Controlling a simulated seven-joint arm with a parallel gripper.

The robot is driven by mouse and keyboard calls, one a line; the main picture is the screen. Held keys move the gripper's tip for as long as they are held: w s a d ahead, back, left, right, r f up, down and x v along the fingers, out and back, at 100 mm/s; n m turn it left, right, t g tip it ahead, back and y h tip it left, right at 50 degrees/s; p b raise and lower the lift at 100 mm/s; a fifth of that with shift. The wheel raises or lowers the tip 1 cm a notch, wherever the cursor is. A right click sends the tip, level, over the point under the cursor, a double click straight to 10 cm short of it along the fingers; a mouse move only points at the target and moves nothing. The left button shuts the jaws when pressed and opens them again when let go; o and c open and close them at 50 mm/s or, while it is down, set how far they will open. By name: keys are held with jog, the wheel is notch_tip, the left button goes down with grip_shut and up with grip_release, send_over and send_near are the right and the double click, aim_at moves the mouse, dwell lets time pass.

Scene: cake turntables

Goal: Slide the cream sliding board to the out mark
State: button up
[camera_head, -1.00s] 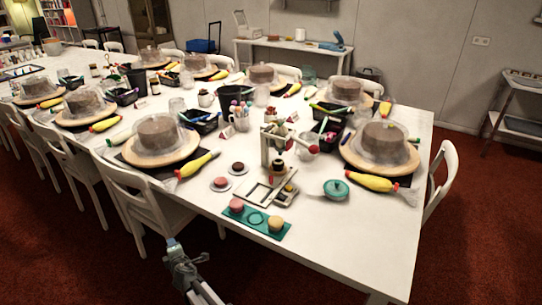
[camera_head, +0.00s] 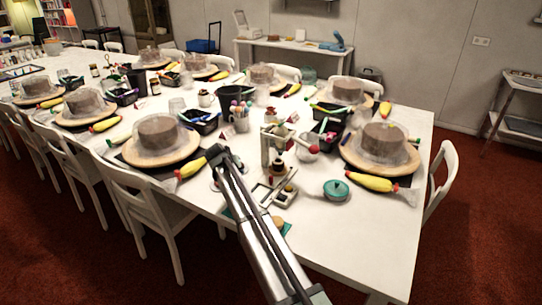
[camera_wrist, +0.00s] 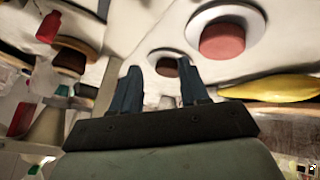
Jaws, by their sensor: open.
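A small cream stand (camera_head: 267,150) is upright near the table's front middle. A pale, framed board (camera_head: 284,197) lies at its foot, partly hidden behind my arm; it looks like the cream sliding board. I cannot make out the out mark. My gripper (camera_head: 216,152) is left of the stand, over the table and apart from the board. In the wrist view my gripper (camera_wrist: 160,82) has its two dark fingers spread with nothing held between them. A pink round cake on a white plate (camera_wrist: 197,33) and a dark round cake (camera_wrist: 167,66) show beyond the fingers.
A teal lidded pot (camera_head: 336,190) stands right of the board. A yellow piping bag (camera_head: 195,165) lies close to my gripper, near a covered cake (camera_head: 158,135). A teal tray is mostly hidden under my arm. The table's front right is clear.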

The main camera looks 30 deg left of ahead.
jog(key=w+d+r+m+g+h, duration=0.1)
jog(key=w+d+r+m+g, duration=0.2)
jog(key=w+d+m, duration=0.25)
notch_tip(320, 180, up, 5)
jog(key=m+g, duration=0.3)
jog(key=g, duration=0.1)
send_over(271, 177)
jog(key=shift+h, duration=0.4)
jog(key=shift+w+a+f, duration=0.1)
jog(key=shift+f, duration=2.25)
jog(key=shift+w+f, duration=0.1)
jog(key=shift+f, duration=2.2)
grip_shut()
jog(key=shift+s, duration=0.1)
jog(key=shift+s, duration=5.05)
grip_release()
